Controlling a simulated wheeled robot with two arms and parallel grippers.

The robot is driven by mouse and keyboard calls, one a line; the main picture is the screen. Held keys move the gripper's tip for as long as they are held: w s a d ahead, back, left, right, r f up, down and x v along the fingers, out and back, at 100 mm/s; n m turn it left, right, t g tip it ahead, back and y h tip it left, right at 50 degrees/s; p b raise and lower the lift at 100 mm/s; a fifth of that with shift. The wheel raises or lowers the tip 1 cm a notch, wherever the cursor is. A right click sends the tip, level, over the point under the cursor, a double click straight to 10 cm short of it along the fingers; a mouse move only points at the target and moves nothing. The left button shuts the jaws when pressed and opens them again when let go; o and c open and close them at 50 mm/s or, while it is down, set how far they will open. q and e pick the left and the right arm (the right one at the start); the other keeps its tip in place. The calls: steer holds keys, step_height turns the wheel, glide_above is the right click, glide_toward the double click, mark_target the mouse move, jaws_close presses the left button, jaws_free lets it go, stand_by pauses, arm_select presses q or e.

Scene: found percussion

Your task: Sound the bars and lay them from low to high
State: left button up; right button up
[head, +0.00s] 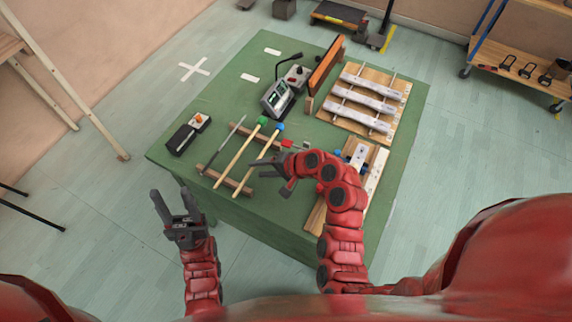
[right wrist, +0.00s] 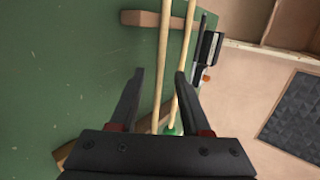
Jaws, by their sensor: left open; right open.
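Several pale metal bars (head: 369,78) lie across a wooden frame (head: 400,98) at the table's back right. Another bar (head: 358,157) lies on a second wooden board (head: 315,218), partly hidden by my right arm. A green-headed mallet (head: 238,150) and a blue-headed mallet (head: 261,154) rest on wooden supports. My right gripper (head: 268,176) is open and empty beside the mallets' right side. In the right wrist view, mallet shafts (right wrist: 162,65) pass beneath its open jaws (right wrist: 160,78); contact cannot be told. My left gripper (head: 172,207) is open and empty, off the table's front left.
On the green table (head: 220,95) stand a grey device with a screen (head: 278,97), an upright orange-brown board (head: 325,66) and a black box with an orange knob (head: 187,135). A thin dark rod (head: 224,144) lies left of the mallets. The table's back left is mostly clear.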

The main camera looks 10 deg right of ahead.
steer(key=p+v, duration=0.2)
steer(key=v, duration=1.3)
steer(key=shift+s+d+r+p, duration=0.2)
steer(key=shift+d+p, duration=0.1)
steer(key=shift+p, duration=0.1)
